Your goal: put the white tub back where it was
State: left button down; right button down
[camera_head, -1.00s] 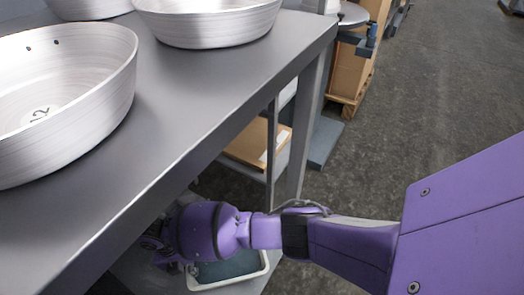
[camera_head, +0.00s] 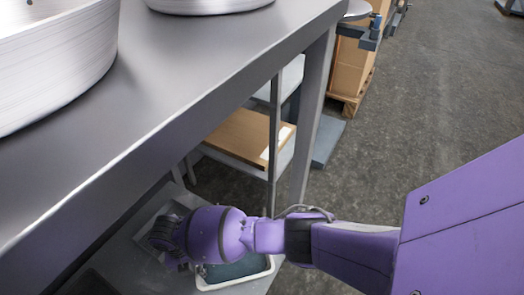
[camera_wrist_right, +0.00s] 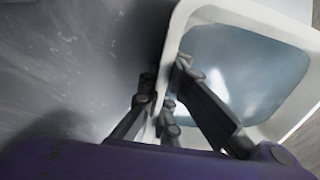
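The white tub (camera_head: 268,270) is low beside the grey table, partly hidden by my right forearm and wrist. Its inside looks blue-grey. In the right wrist view the tub's white rim (camera_wrist_right: 215,8) is sharp and close. My right gripper (camera_wrist_right: 166,75) has one finger outside the tub wall and one inside, closed on the rim. In the head view my right gripper (camera_head: 160,235) is dark and partly hidden by the purple wrist, below the table top. I cannot tell whether the tub touches the grey surface beneath. My left gripper is not in view.
A table leg (camera_head: 315,110) stands beyond my arm. A cardboard box (camera_head: 245,135) lies on a lower shelf behind. Open floor (camera_head: 430,110) is at right.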

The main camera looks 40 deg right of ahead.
jog(key=shift+w+f, duration=0.1)
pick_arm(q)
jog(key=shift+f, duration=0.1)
pick_arm(e)
jog(key=c, duration=2)
grip_release()
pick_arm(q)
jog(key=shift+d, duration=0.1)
